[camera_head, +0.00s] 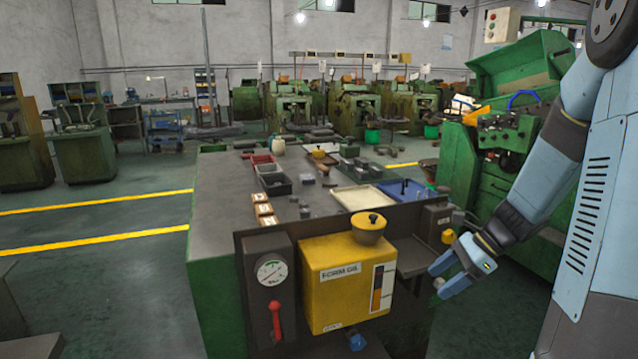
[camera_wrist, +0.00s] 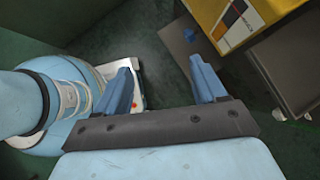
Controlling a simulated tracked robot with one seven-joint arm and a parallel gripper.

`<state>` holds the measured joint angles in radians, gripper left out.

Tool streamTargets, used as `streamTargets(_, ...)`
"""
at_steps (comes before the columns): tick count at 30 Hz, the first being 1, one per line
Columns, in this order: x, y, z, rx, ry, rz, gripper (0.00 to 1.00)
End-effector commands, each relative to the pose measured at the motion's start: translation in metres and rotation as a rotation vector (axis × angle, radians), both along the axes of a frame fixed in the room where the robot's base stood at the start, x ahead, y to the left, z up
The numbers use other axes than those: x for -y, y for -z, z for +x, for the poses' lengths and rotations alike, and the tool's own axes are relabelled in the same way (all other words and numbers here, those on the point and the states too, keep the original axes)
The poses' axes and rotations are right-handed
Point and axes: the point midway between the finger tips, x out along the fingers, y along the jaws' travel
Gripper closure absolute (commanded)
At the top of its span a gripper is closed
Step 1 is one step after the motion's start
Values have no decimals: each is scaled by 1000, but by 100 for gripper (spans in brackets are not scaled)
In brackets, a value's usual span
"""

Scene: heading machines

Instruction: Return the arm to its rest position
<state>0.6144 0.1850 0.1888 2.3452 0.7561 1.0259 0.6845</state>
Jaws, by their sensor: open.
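My gripper (camera_head: 438,279) is at the end of my light blue arm, at the right of the head view. It hangs in front of the bench, to the right of the yellow oil box (camera_head: 347,281). In the wrist view my gripper (camera_wrist: 163,82) has its two blue fingers apart, with nothing between them. The wrist view looks down past the fingers at the dark green floor and part of my own base. The oil box also shows at the top right of the wrist view (camera_wrist: 268,12).
The bench (camera_head: 217,207) carries small trays, blocks and a white tray (camera_head: 363,197). A pressure gauge (camera_head: 270,272) with a red lever is on its front. A green machine (camera_head: 497,150) stands close behind my arm. Open floor (camera_head: 120,285) lies to the left.

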Motion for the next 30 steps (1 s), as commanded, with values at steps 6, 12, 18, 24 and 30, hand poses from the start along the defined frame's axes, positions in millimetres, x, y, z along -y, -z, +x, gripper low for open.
streamTargets(6, -20, -37, -23, 158, -252, -171, 30)
streamTargets(12, -34, -68, -47, 297, -480, -320, 30)
streamTargets(18, -43, -97, -72, 436, -704, -466, 30)
streamTargets(24, -50, -125, -98, 570, -921, -609, 30)
streamTargets(30, -52, -152, -124, 703, -1128, -755, 30)
